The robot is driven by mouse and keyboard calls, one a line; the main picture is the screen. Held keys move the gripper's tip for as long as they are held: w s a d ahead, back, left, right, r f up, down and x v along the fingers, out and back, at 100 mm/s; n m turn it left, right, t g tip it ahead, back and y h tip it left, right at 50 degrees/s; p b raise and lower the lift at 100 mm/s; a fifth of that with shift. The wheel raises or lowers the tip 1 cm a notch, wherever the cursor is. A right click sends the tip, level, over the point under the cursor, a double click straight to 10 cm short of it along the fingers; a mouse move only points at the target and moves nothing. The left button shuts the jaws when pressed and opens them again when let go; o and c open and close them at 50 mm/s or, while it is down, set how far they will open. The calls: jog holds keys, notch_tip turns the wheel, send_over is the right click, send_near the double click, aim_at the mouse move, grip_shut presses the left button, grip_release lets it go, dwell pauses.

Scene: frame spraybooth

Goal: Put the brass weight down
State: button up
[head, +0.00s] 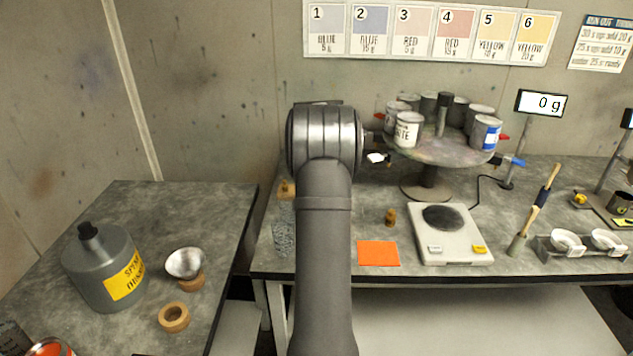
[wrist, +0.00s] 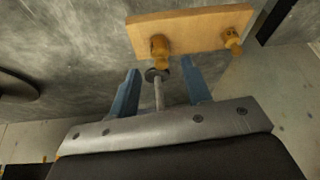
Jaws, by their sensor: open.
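In the wrist view, my gripper (wrist: 160,67) is open, with its two blue fingers apart. A brass weight (wrist: 159,46) is just beyond the fingertips, at the near edge of a wooden block (wrist: 190,25). I cannot tell whether a finger touches it. A second brass weight (wrist: 233,40) is at the block's right end. In the head view, my arm hides the gripper and part of the block (head: 286,196); one brass piece (head: 284,186) shows there.
The display (head: 541,103) reads 0 g. A round stand (head: 428,168) with several cans is behind the scale. A brush (head: 534,210) and a rack with white cups (head: 580,246) are at right. A grey container (head: 103,268) and funnel (head: 185,262) are on the left table.

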jog(key=v, duration=0.7)
jog(key=shift+r, duration=0.2)
jog(key=shift+s, duration=0.1)
jog(key=x, duration=1.2)
jog(key=shift+s+f, duration=0.1)
jog(key=shift+f, duration=0.05)
notch_tip(320, 180, up, 2)
jog(key=shift+r, duration=1.15)
